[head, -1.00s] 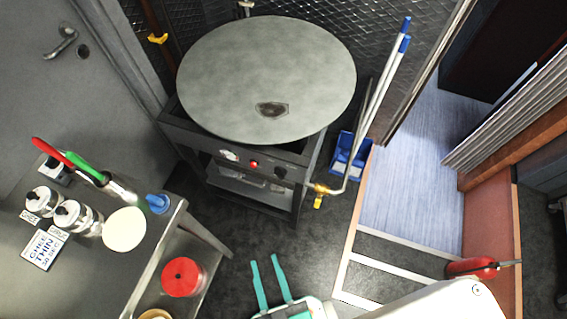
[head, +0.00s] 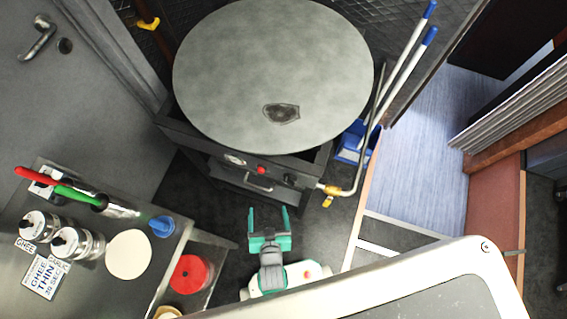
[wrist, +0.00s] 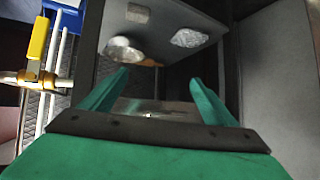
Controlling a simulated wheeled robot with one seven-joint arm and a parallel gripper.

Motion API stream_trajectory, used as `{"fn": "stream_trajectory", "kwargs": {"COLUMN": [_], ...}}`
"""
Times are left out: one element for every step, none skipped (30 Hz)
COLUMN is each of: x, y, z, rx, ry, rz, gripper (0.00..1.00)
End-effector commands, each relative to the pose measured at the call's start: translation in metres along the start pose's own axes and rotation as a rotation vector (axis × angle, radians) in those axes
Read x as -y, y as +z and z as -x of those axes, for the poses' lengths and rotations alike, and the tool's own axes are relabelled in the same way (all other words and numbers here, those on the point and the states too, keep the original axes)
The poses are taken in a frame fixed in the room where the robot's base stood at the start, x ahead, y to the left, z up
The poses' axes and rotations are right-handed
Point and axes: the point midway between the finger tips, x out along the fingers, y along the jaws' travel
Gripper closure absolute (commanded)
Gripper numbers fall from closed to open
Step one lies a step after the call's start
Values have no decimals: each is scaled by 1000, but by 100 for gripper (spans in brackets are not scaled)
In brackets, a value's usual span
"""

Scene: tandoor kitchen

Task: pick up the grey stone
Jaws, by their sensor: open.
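A dark grey, irregular piece (head: 282,112), which looks like the grey stone, lies flat on the front part of the large round grey plate (head: 250,60) in the head view. My gripper (head: 268,215) is open and empty in front of the stand under the plate, below the stone in the picture and apart from it. In the wrist view its two green fingers (wrist: 158,78) are spread with nothing between them. Beyond them are pale grey lumps (wrist: 188,37) on a dark surface; I cannot tell whether one is the stone.
A gas pipe with a yellow valve (head: 328,201) stands right of the stand, near blue-tipped poles (head: 407,80). At left, a steel table (head: 95,295) holds ghee cans (head: 70,243), a pale round disc (head: 129,254) and red and green handles. A red round container (head: 190,274) is beside it.

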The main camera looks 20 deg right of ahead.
Motion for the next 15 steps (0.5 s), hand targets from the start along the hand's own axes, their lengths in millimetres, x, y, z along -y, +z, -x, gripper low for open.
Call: {"fn": "stream_trajectory", "kwargs": {"x": [-2, -3, -6, -8, -11, -14, -18, -21, -26, -30, -34, -39, -43, -48, -53], "y": [7, 12, 19, 23, 27, 32, 35, 38, 41, 42, 43, 45, 46, 46, 47], "z": [-26, -39, -56, -69, -82, -98, -110, -122, -136, -146, -155, -166, -173, -179, -187], "rx": [30, 52, 81, 102, 123, 153, 174, 195, 222, 241, 258, 280, 297, 311, 327], "ry": [15, 24, 36, 45, 55, 68, 78, 89, 104, 114, 123, 137, 146, 155, 167], "rz": [-14, -21, -28, -33, -40, -48, -53, -57, -64, -69, -73, -77, -80, -83, -87], "gripper": [19, 19, 19, 19, 19, 19, 19, 19, 19, 19, 19, 19, 19, 19, 19]}}
